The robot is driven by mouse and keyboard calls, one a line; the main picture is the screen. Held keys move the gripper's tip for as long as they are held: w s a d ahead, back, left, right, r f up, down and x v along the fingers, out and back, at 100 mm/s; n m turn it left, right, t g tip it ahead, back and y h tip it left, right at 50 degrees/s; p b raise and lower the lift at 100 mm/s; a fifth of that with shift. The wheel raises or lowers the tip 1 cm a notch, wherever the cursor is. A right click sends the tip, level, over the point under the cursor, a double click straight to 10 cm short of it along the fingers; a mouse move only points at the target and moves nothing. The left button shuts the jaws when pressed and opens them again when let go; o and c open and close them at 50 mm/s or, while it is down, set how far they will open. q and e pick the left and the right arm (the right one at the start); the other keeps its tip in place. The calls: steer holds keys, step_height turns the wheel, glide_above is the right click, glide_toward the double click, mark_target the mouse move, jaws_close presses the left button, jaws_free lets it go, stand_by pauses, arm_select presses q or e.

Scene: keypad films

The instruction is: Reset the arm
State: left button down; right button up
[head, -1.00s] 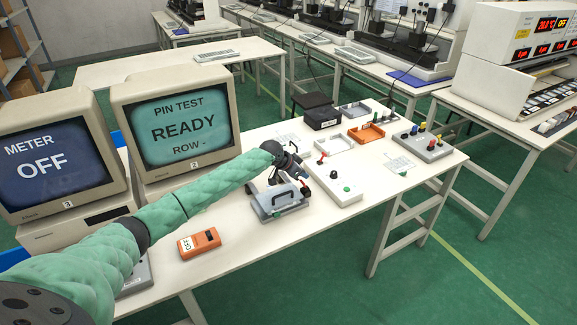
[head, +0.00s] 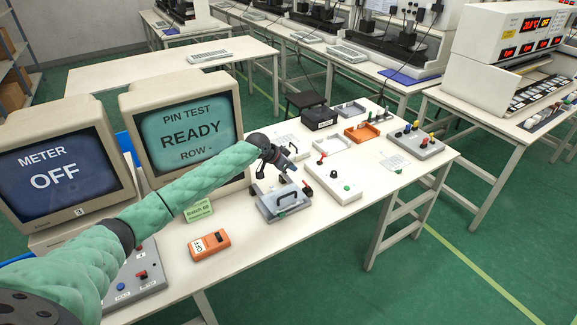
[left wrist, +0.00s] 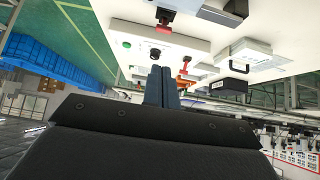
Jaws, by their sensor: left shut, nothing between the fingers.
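My left arm, in a green padded sleeve, reaches from the lower left across the bench in the head view. My left gripper (head: 289,172) is shut and empty. It is above the grey test fixture with a black handle (head: 284,201), apart from it as far as I can tell. In the left wrist view the two fingers (left wrist: 161,85) lie together with nothing between them. A white box with a red lever and a green button (head: 335,187) stands just right of the fixture. My right gripper is in neither view.
Two monitors stand at left, one reading METER OFF (head: 55,172), the other PIN TEST READY (head: 190,128). An orange meter (head: 209,245) lies on the white bench (head: 262,262). A grey button panel (head: 137,278) is at lower left. A black box (head: 319,118), an orange tray (head: 361,133) and a coloured-knob box (head: 417,142) stand farther back.

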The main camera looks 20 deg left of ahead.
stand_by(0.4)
